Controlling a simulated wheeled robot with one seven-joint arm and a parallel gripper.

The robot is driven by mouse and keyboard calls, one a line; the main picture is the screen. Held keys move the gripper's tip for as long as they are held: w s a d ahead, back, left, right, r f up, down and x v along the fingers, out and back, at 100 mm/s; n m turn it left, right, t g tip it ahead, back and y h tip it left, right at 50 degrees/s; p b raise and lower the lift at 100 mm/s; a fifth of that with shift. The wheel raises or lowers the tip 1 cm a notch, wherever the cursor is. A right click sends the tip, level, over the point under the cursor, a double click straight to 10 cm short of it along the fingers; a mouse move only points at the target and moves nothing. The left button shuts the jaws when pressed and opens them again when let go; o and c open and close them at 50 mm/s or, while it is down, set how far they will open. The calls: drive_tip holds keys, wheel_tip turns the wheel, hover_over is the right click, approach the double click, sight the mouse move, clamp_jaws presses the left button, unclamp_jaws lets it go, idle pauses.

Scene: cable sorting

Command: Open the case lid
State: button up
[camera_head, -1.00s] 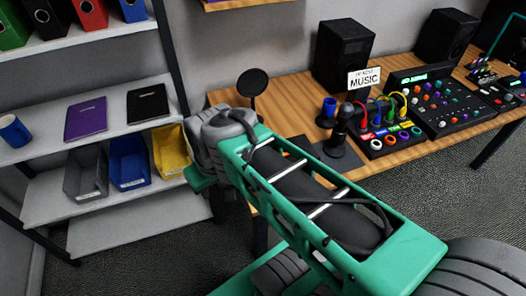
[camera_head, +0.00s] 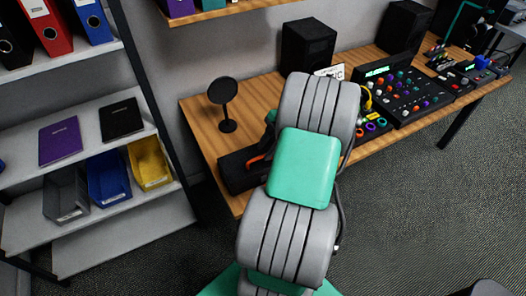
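A dark, low box that looks like the case (camera_head: 235,178) lies at the left front corner of the wooden desk. Its right part is hidden behind my arm, and I cannot tell how its lid stands. A small orange-red piece shows at its upper right edge, and I cannot tell what it belongs to. My grey and green arm reaches over the desk from the front. My gripper is hidden behind the arm links, so its fingers and their contact with the case do not show.
A round black disc on a stand (camera_head: 224,100) stands behind the case. A black speaker (camera_head: 307,48) and a mixer (camera_head: 401,90) are farther right on the desk (camera_head: 200,112). A shelf with yellow (camera_head: 150,163) and blue (camera_head: 108,175) bins stands at the left.

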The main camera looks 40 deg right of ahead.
sight(256, 159)
drive_tip(key=shift+x, duration=1.25)
clamp_jaws()
idle(0.4)
